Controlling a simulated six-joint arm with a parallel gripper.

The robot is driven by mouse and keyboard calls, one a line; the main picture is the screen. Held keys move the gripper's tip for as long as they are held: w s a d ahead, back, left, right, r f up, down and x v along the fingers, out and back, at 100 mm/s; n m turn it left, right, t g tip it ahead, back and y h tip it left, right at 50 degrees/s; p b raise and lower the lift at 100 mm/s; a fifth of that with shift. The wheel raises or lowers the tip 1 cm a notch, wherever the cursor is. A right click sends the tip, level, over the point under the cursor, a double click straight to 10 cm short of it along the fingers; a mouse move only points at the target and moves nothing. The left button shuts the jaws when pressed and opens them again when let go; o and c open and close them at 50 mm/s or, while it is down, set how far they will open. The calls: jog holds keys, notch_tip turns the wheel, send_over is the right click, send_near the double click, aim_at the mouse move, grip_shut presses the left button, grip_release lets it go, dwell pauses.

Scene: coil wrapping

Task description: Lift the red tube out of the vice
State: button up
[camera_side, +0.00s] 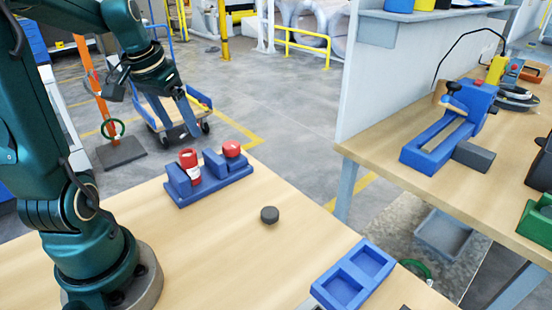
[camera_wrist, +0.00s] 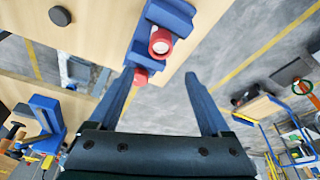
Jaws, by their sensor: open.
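The red tube (camera_side: 189,160), with a pale lower part, stands upright in the blue vice (camera_side: 212,189) on the near wooden table. A second, shorter red piece (camera_side: 232,149) shows at the vice's right block. The tube also shows in the wrist view (camera_wrist: 160,43), with the other red piece (camera_wrist: 140,77) below it. My gripper (camera_side: 179,128) is open and empty, above and behind the vice in the side view. In the wrist view its two blue fingers (camera_wrist: 160,77) are spread wide, and the tube lies beyond their tips. The tube's lower end is hidden by the vice.
A dark round puck (camera_side: 269,214) lies on the table right of the vice. A blue two-compartment tray (camera_side: 353,277) sits at the table's right edge. Another bench (camera_side: 390,165) with a blue fixture (camera_side: 440,140) stands at right. The table around the puck is clear.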

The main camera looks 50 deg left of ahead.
aim_at(189, 156)
notch_tip(189, 156, down, 6)
jog(key=shift+d, duration=0.1)
jog(key=shift+x, duration=2.7)
grip_shut()
